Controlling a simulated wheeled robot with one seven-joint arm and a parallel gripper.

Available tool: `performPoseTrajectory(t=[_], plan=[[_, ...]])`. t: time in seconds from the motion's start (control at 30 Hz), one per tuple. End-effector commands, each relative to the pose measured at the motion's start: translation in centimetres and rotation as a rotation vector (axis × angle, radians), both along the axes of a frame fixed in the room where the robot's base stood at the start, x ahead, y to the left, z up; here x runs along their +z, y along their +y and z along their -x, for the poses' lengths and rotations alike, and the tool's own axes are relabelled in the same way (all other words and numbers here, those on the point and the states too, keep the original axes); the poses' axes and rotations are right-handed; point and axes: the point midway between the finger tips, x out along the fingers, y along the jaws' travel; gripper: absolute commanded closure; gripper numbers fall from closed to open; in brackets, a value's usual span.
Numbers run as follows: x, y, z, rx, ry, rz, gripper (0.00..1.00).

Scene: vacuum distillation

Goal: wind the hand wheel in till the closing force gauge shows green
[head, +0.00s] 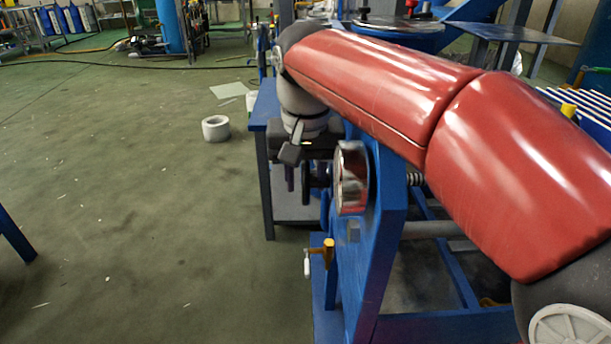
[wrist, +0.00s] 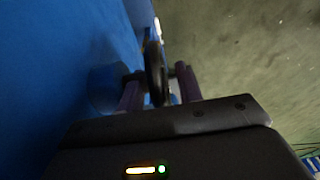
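The hand wheel (wrist: 154,72) shows in the wrist view as a dark rim seen nearly edge-on. My gripper (wrist: 160,80) has its two purple-grey fingers apart, one on each side of the rim, with what look like narrow gaps. In the head view my gripper (head: 297,178) points down at the left side of the blue machine frame (head: 382,230); the dark wheel beside it is mostly hidden. A round chrome-cased gauge (head: 352,178) sits just right of the gripper. Its face is turned away, so its reading cannot be seen.
A yellow fitting with a white handle (head: 325,250) sticks out below the gauge. A blue table (head: 265,110) stands behind the gripper. A white roll (head: 215,128) lies on the green floor, which is mostly clear at left. A blue panel (wrist: 50,60) is close in the wrist view.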

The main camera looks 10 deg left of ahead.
Motion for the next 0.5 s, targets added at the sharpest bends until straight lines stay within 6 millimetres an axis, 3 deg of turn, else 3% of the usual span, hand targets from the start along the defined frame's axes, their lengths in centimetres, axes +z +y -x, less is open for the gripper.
performPoseTrajectory(t=[0.5], plan=[[7.1,-0.2,0.9,0.001,-0.001,0.000,0.65]])
